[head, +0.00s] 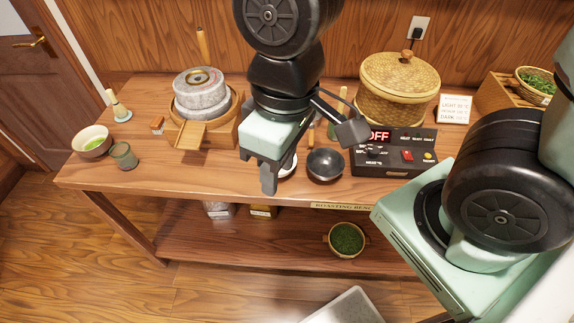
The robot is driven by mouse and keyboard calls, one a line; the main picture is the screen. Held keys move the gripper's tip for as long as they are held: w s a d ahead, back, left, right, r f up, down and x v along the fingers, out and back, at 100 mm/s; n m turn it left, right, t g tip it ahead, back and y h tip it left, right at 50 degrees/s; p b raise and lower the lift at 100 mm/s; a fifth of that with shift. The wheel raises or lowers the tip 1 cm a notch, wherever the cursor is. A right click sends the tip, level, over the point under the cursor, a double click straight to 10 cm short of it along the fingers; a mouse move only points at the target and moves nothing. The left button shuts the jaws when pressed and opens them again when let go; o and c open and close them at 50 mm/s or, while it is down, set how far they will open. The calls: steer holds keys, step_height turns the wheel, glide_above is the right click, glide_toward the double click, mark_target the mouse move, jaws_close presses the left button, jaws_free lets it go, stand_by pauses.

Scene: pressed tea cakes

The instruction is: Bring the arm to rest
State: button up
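My gripper (260,172) hangs above the middle of the wooden bench (215,178), pointing down. It has a pale green body and dark grey fingers. I see it from one side, and the gap between the fingers is not clear. No held object shows at the fingertips. The arm comes down from the top of the view, and a dark block on a black bracket sticks out to the right of the gripper. A white dish (288,170) is partly hidden behind the gripper.
A stone mill (201,88) stands left of my gripper. A black bowl (325,165), a control box reading OFF (394,168) and a lidded basket (398,85) stand right. A tea bowl (92,145) and green cup (123,156) are far left. The lower shelf (210,246) holds leaves.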

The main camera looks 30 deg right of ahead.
steer(key=shift+s+d+r+n, duration=0.1)
steer(key=shift+s+r+n, duration=0.1)
steer(key=shift+s, duration=0.25)
steer(key=shift+s+d+r+n, duration=0.1)
steer(key=shift+s+n, duration=0.1)
steer(key=shift+s, duration=0.2)
step_height(320, 180, down, 5)
steer(key=b, duration=0.5)
steer(key=shift+f, duration=0.1)
